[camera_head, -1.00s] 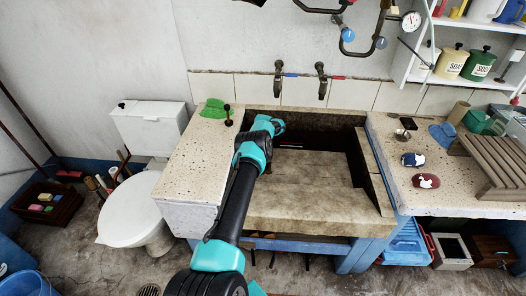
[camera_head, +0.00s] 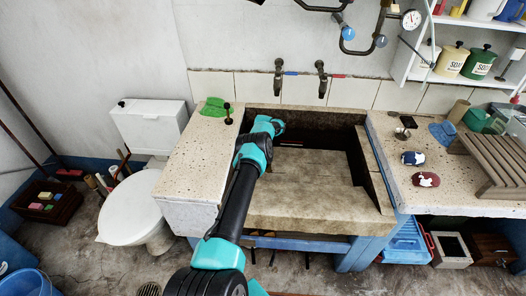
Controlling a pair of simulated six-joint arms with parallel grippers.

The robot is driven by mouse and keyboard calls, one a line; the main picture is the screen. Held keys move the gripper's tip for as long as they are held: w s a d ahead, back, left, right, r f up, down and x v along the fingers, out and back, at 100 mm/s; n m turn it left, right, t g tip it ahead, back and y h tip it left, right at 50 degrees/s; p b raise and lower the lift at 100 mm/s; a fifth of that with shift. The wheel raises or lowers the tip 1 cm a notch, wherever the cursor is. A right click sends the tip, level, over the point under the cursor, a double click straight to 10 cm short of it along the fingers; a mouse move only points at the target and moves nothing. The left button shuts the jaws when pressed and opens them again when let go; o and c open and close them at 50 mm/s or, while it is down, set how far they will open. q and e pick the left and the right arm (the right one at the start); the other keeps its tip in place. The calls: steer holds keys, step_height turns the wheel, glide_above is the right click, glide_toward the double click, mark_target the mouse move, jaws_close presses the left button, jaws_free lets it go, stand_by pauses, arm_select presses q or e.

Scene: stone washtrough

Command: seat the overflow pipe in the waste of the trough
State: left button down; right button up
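The stone trough (camera_head: 300,205) stands in the middle, with two taps above its back wall. One of my arms comes up from the bottom edge, left of the middle, and its teal joint hangs over the trough's left side. The gripper on this arm is hidden behind its own links, so I cannot see its fingers or anything in them. My other gripper is out of view. I cannot make out the overflow pipe or the waste; the left part of the trough floor is hidden by my arm.
A dark knobbed piece (camera_head: 228,113) and a green cloth (camera_head: 214,107) are on the left ledge. The right counter holds two painted stones (camera_head: 426,180), a slatted wooden rack (camera_head: 490,165) and a blue cloth (camera_head: 442,133). Taps (camera_head: 320,80) overhang the back. A toilet (camera_head: 130,210) stands left.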

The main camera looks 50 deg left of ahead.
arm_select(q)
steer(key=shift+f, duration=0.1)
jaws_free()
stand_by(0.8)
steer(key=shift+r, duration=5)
